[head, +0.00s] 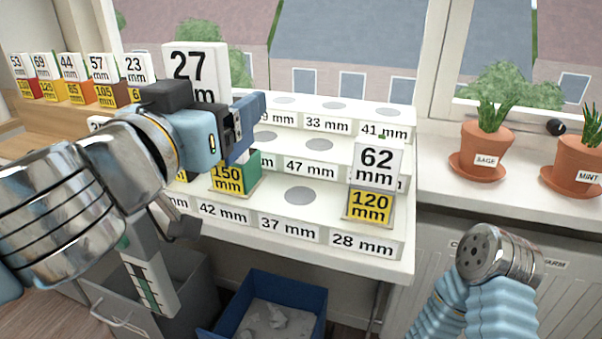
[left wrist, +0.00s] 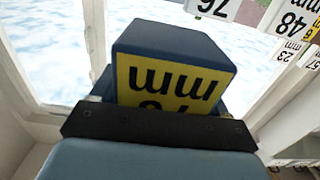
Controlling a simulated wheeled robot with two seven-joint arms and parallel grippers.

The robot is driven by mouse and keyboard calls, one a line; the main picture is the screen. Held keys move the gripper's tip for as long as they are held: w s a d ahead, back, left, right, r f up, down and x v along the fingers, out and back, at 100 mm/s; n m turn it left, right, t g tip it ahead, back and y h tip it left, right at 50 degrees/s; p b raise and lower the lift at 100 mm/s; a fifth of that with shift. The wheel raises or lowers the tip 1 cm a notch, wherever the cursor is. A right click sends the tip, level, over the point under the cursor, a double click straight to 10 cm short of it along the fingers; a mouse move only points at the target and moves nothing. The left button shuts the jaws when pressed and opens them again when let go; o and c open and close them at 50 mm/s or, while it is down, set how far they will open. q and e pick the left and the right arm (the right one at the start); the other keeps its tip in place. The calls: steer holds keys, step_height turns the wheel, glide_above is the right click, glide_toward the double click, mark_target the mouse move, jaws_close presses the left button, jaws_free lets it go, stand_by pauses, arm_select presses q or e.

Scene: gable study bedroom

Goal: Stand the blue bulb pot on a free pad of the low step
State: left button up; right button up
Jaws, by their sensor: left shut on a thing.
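My left gripper (head: 236,130) is shut on the blue bulb pot (head: 245,117) and holds it above the steps, left of centre. In the left wrist view the pot (left wrist: 172,45) is a dark blue block with an upside-down yellow label, partly hidden by the gripper. A white 27 mm card (head: 196,62) rises behind the gripper; I cannot tell what bears it. The low step (head: 330,222) has a bare grey round pad (head: 301,195) above its 37 mm label. My right gripper is not in view.
On the low step, a green 150 mm pot (head: 247,168) stands left of the bare pad, and a 120 mm pot (head: 369,206) with a tall 62 mm card stands right. Higher steps show more grey pads. Terracotta pots (head: 484,152) stand on the right sill. A blue bin (head: 313,300) is below.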

arm_select(q)
steer(key=w+d+f+b, duration=0.3)
steer(key=w+d+f, duration=0.1)
steer(key=w+d+f+b, duration=0.3)
steer(key=w+d+f, duration=0.1)
steer(key=shift+d+f+b, duration=0.1)
steer(key=shift+d+b, duration=0.2)
steer(key=shift+b, duration=0.1)
steer(key=shift+w+d+f, duration=0.3)
steer(key=shift+w+d+f+b, duration=0.15)
steer(key=shift+f+b, duration=0.2)
steer(key=shift+b, duration=0.05)
step_height(320, 180, down, 3)
steer(key=b, duration=0.2)
steer(key=shift+w+d+f+b, duration=0.1)
steer(key=shift+f+b, duration=0.05)
steer(key=shift+b, duration=0.15)
steer(key=o, duration=1.4)
